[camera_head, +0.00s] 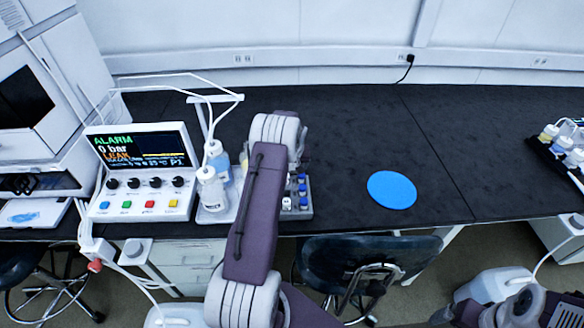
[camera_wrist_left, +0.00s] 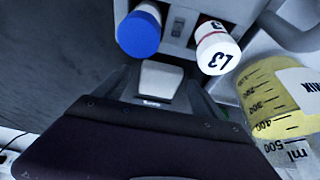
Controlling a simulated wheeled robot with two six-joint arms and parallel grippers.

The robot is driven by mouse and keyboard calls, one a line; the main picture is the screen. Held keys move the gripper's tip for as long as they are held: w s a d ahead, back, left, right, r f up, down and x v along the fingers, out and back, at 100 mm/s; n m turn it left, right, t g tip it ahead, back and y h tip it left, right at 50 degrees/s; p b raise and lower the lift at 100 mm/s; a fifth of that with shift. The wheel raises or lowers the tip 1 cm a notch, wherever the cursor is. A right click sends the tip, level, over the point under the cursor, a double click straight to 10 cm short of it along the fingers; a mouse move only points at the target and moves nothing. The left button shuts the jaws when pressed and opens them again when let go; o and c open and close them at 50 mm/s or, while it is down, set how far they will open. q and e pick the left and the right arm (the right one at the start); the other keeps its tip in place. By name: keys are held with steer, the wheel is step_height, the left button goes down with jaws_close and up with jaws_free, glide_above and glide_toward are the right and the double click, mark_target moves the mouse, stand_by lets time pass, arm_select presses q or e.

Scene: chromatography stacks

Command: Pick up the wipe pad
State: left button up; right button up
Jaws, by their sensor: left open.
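I cannot surely make out the wipe pad. A pale, rounded block (camera_wrist_left: 160,79) shows between my left gripper's fingers in the left wrist view; I cannot tell whether it is the pad. My left gripper (camera_wrist_left: 158,90) is open, over or close to the vial rack (camera_head: 305,208). In the head view my left wrist (camera_head: 275,135) hides most of its fingers. A flat blue disc (camera_head: 391,190) lies on the bench to the right.
The black bench (camera_head: 350,120) is clear behind and around the disc. A control box (camera_head: 143,170) showing an alarm and bottles (camera_head: 212,188) stand left of my arm. A white tray with a blue patch (camera_head: 32,213) lies far left. A bottle rack (camera_head: 560,150) stands far right.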

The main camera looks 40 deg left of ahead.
arm_select(q)
steer(key=shift+w+f, duration=0.1)
steer(key=shift+f, duration=0.1)
steer(key=shift+r, duration=0.1)
steer(key=shift+c, duration=0.7)
steer(key=c, duration=1.3)
steer(key=shift+o, duration=0.2)
steer(key=shift+r, duration=0.1)
steer(key=shift+r, duration=0.35)
step_height(320, 180, up, 4)
steer(key=shift+f, duration=0.25)
steer(key=s+d+r+b, duration=0.1)
steer(key=s+d+r, duration=0.5)
steer(key=d, duration=0.3)
steer(key=shift+s+d+r, duration=0.2)
steer(key=shift+s+r, duration=0.1)
steer(key=shift+s, duration=0.2)
